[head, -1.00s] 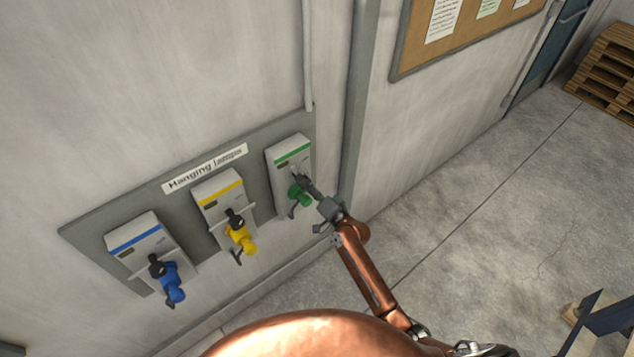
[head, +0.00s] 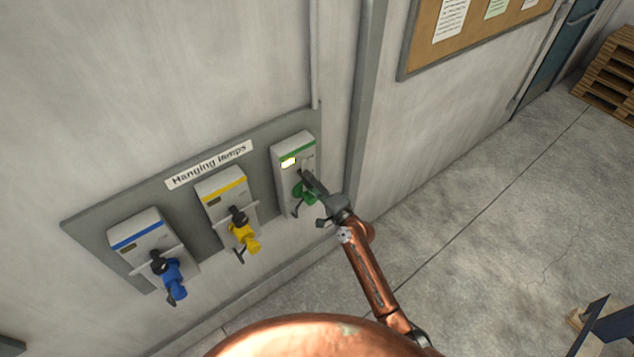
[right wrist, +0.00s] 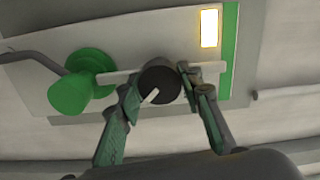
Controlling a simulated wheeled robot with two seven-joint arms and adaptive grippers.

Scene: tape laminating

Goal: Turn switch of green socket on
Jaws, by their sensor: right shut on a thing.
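The green socket (head: 289,148) is the rightmost box on the wall panel, with a green stripe and a lit yellow-white indicator (head: 288,162). The indicator also glows in the right wrist view (right wrist: 209,28). Its round black switch (right wrist: 160,84) with a white mark sits between the fingers of my right gripper (right wrist: 158,88), which is shut on it. In the head view my right gripper (head: 307,179) reaches the box from the lower right and hides the switch. A green plug (right wrist: 82,84) is beside the switch. My left gripper is not in view.
A yellow-striped socket (head: 222,187) and a blue-striped socket (head: 136,232) are to the left on the same grey panel, under a "Hanging lamps" label (head: 209,164). A grey vertical post (head: 364,100) stands just right of the panel. The floor at right is mostly clear.

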